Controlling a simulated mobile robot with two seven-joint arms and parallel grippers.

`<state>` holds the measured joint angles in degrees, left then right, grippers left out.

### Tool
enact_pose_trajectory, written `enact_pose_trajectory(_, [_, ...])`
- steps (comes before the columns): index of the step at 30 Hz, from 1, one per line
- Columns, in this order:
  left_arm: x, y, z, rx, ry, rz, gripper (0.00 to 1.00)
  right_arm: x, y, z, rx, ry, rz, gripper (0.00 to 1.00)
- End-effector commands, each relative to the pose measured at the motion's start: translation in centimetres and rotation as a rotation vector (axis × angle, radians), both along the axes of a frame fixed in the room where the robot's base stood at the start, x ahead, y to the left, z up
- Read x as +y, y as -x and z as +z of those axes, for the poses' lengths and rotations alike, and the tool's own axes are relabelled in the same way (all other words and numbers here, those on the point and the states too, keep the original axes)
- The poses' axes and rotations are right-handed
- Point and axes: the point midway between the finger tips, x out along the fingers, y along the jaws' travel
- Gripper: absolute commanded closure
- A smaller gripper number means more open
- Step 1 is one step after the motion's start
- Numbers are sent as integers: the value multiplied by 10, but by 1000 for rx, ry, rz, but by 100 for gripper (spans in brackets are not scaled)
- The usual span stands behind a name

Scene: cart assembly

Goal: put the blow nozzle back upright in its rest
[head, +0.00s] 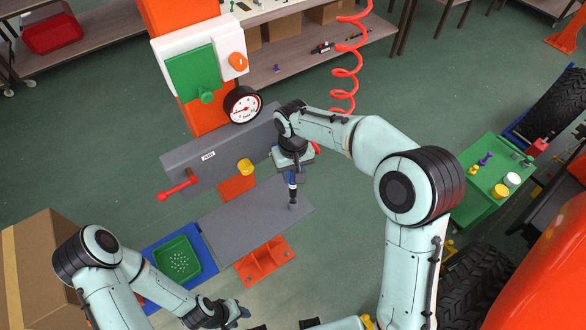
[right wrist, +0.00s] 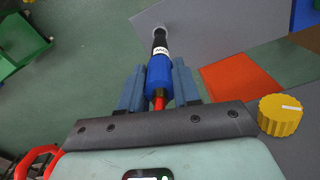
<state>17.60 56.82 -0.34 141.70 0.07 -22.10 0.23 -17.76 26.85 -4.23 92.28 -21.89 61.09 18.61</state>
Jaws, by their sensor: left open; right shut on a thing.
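The blow nozzle (head: 292,184) has a blue body, a black front with a white label and a red rear end. My right gripper (right wrist: 160,75) is shut on its blue body above the grey shelf plate (head: 235,222). The nozzle points down and looks close to upright in the head view. The small grey round rest (right wrist: 160,31) is at the nozzle's black tip in the right wrist view; I cannot tell whether the tip is inside it or just above. My left gripper (head: 238,312) is open and empty at the bottom of the head view, well away from the nozzle.
A grey panel with a red valve handle (head: 178,188), a yellow knob (head: 245,167) and a pressure gauge (head: 243,104) stands behind the plate. A red coiled hose (head: 345,70) hangs behind. A green tray (head: 177,258) lies left; a green parts table (head: 490,185) stands right.

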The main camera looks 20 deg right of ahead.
Motion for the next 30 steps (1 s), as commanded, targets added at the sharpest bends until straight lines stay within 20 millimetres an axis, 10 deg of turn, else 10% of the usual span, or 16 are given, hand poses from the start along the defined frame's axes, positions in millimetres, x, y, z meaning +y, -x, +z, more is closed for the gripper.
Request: enact_pose_trajectory(30, [0,6,-8,8,0,0,57,0,0,-18,-1,0,0,99])
